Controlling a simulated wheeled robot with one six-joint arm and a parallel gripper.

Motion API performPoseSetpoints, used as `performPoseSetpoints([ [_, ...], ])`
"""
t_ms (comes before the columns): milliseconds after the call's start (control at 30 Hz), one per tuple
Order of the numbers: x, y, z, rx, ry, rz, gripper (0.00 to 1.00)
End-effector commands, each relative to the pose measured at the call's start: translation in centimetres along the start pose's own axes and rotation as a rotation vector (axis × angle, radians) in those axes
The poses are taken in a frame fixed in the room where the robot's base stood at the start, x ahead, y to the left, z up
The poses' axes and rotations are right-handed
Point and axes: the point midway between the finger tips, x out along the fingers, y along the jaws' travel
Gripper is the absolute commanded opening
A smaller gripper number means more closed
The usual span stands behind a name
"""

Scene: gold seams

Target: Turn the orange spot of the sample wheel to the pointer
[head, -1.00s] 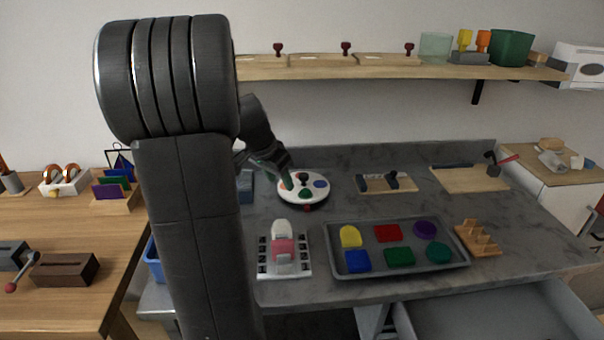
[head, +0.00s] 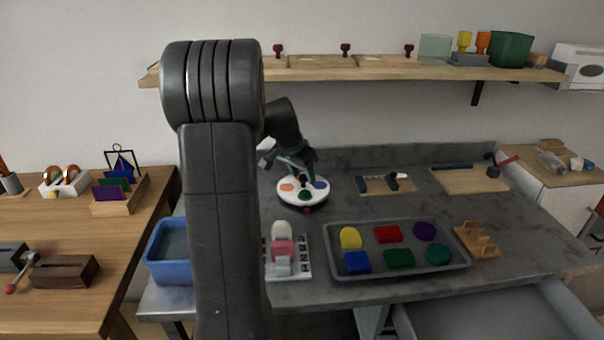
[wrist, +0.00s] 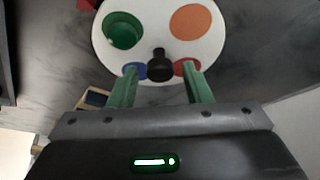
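The sample wheel (head: 291,199) is a white disc on the grey worktop, with a dark central knob (wrist: 158,65). Its orange spot (head: 287,187) is on the left in the head view and upper right in the wrist view (wrist: 191,22). The green spot (head: 304,195) faces the front, nearest a small red piece (head: 306,210) at the rim that looks like the pointer. The blue spot (head: 320,185) is on the right; a red spot (wrist: 184,67) is partly hidden by a finger. My gripper (wrist: 160,68) is open over the wheel, its green fingers either side of the knob with gaps showing.
A grey tray (head: 400,272) of coloured pieces and a white block holder (head: 302,262) stand in front of the wheel. A wooden board (head: 375,186) lies to its right. A blue bin (head: 168,270) is at left, and a shelf (head: 400,71) runs above.

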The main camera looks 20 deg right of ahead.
Motion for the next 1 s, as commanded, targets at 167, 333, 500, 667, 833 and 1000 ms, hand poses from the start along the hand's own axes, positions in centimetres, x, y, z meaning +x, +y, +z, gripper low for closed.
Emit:
performPoseSetpoints([
  [167,-0.02,0.00,0.01,0.000,0.000,0.000,0.08],
  [333,-0.03,-0.01,0.02,0.000,0.000,0.000,0.00],
  [500,-0.06,0.00,0.01,-0.008,0.000,-0.004,0.00],
  [667,-0.10,0.05,0.00,-0.034,0.000,-0.014,0.00],
  [833,-0.15,0.07,-0.05,-0.089,0.003,-0.037,0.00],
  [1000,-0.17,0.14,-0.06,-0.162,0.003,-0.068,0.00],
])
